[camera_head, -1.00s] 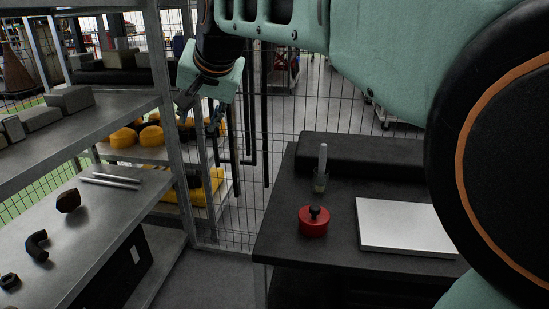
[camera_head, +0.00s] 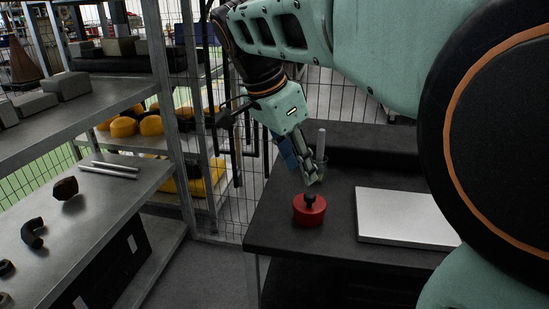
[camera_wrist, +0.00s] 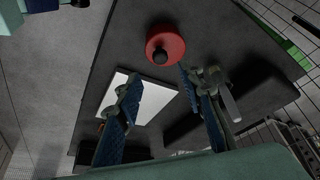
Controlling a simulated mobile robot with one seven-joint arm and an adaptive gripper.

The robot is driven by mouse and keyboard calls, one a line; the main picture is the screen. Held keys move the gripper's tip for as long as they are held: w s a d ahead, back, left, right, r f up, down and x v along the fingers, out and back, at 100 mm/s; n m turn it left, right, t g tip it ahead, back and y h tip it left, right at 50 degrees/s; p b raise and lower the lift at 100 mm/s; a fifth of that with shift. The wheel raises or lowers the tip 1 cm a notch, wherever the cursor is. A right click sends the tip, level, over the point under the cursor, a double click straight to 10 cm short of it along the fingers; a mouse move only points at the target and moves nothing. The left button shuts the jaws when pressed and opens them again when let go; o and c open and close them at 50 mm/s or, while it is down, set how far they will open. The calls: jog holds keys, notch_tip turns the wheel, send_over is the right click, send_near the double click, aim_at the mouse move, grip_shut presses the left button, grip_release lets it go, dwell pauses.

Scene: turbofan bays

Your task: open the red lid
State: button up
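The red lid (camera_head: 310,212) with a black knob (camera_head: 309,198) sits on a round red container on the dark table (camera_head: 285,235). In the wrist view the red lid (camera_wrist: 172,40) and its black knob (camera_wrist: 160,56) lie beyond the fingertips. My gripper (camera_head: 312,180) is above and just behind the knob in the head view. Its two fingers (camera_wrist: 157,72) are spread wide in the wrist view, with nothing between them. I cannot tell from the head view how small the gap to the knob is.
A flat white panel (camera_head: 405,217) lies right of the lid. A clear cup with a light rod (camera_head: 321,145) stands close behind my gripper. A raised dark block (camera_head: 365,145) runs along the table's back. A metal shelf with dark parts (camera_head: 66,188) stands at the left.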

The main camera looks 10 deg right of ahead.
aim_at(309, 194)
jog(key=b+x, duration=0.1)
jog(key=x, duration=0.6)
jog(key=shift+w+d+f, duration=0.1)
jog(key=shift+d+f, duration=0.05)
jog(key=shift+f, duration=0.2)
jog(key=shift+c, duration=0.2)
grip_shut()
